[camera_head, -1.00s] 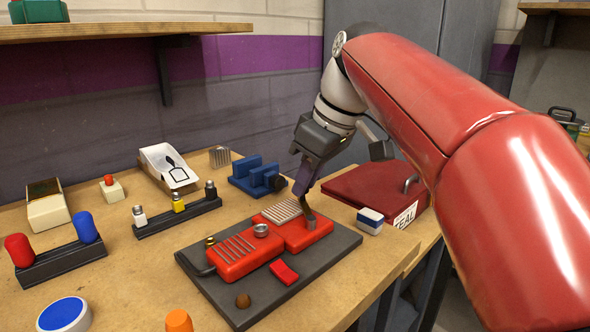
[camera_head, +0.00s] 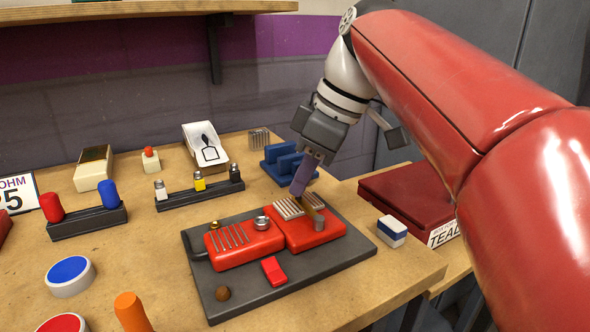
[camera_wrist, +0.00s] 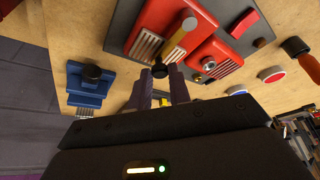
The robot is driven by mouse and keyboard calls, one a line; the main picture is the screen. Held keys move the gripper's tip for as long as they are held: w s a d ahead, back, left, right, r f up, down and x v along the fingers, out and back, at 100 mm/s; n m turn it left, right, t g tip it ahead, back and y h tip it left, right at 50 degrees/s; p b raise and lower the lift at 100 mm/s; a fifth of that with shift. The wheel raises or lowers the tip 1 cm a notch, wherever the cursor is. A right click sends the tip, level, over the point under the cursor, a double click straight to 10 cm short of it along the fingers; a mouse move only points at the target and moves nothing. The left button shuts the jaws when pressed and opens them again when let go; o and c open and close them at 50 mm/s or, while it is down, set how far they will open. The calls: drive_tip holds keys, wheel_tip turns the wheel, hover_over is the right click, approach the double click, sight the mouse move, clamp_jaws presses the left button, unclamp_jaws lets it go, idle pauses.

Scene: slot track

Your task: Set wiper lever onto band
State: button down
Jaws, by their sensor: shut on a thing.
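The wiper lever (camera_head: 312,203) is a brass-coloured strip on a grey round pivot (camera_head: 319,223), on the right red block (camera_head: 302,237) of a dark board. My gripper (camera_head: 298,190) is shut on the lever's knob end. I cannot tell whether lever and band touch.
The left red block (camera_head: 238,243) has a ribbed patch and a silver knob. A red tab (camera_head: 273,270) and brown knob sit at the board's front. A blue block (camera_head: 283,158) stands behind, a blue-white block (camera_head: 392,230) right. The front right bench is clear.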

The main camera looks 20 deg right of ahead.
idle(0.3)
drive_tip(key=c, duration=1.3)
unclamp_jaws()
drive_tip(key=shift+r, duration=0.1)
drive_tip(key=p+v, duration=0.1)
drive_tip(key=v, duration=0.6)
drive_tip(key=shift+r+p, duration=0.3)
drive_tip(key=shift+p, duration=0.05)
drive_tip(key=shift+s+d, duration=0.1)
drive_tip(key=shift+s, duration=0.1)
